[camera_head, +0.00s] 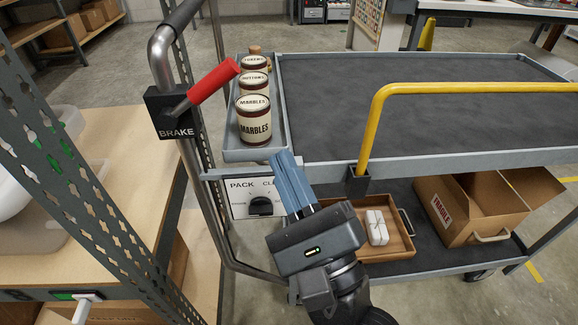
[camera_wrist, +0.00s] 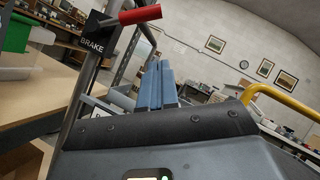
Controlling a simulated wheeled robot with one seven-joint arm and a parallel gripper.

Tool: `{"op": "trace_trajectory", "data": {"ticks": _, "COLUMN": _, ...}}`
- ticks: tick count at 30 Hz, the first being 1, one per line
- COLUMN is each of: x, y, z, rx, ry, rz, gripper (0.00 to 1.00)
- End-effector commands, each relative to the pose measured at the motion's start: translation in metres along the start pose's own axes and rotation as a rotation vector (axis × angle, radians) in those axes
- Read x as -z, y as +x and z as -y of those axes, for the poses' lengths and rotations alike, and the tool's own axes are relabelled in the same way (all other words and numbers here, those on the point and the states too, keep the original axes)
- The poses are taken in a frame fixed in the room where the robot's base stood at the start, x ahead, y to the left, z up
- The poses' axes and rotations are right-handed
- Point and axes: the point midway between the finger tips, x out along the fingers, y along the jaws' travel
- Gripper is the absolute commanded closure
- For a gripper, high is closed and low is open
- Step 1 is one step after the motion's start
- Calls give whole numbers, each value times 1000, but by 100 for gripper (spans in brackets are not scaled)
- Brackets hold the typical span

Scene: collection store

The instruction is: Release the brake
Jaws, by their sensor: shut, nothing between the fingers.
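The brake lever has a red grip (camera_head: 213,81) and angles up to the right from a black block marked BRAKE (camera_head: 172,117) on the cart's grey upright handle. In the wrist view the red grip (camera_wrist: 140,14) shows at the top left. My gripper (camera_head: 284,160) is shut and empty, its blue-grey fingers pointing up. It is below and to the right of the lever, apart from it, in front of the cart's edge. The fingers also show in the wrist view (camera_wrist: 158,68).
Several labelled tins (camera_head: 254,121) stand in the cart's side tray. A yellow rail (camera_head: 440,88) rises at right. A panel with a black knob (camera_head: 261,206) hangs below the tray. A perforated shelf post (camera_head: 75,160) stands at left. Below are a wooden tray (camera_head: 400,243) and a cardboard box (camera_head: 470,215).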

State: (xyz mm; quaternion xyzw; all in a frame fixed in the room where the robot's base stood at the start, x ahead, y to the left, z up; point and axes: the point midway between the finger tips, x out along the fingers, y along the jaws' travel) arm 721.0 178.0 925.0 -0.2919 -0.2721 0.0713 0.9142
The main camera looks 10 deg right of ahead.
Motion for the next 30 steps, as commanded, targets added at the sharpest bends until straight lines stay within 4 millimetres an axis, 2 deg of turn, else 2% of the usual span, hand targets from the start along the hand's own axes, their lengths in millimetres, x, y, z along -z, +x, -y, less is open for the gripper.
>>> {"op": "trace_trajectory", "data": {"ticks": 1, "x": -3, "y": 14, "z": 3, "rx": 3, "ry": -1, "rz": 1, "gripper": 100}}
{"op": "trace_trajectory", "data": {"ticks": 10, "x": -4, "y": 73, "z": 3, "rx": 1, "ry": -1, "rz": 1, "gripper": 100}}
{"op": "trace_trajectory", "data": {"ticks": 18, "x": -23, "y": 88, "z": 2, "rx": -2, "ry": 0, "rz": -1, "gripper": 100}}
{"op": "trace_trajectory", "data": {"ticks": 30, "x": -28, "y": 94, "z": 0, "rx": 0, "ry": 0, "rz": -1, "gripper": 100}}
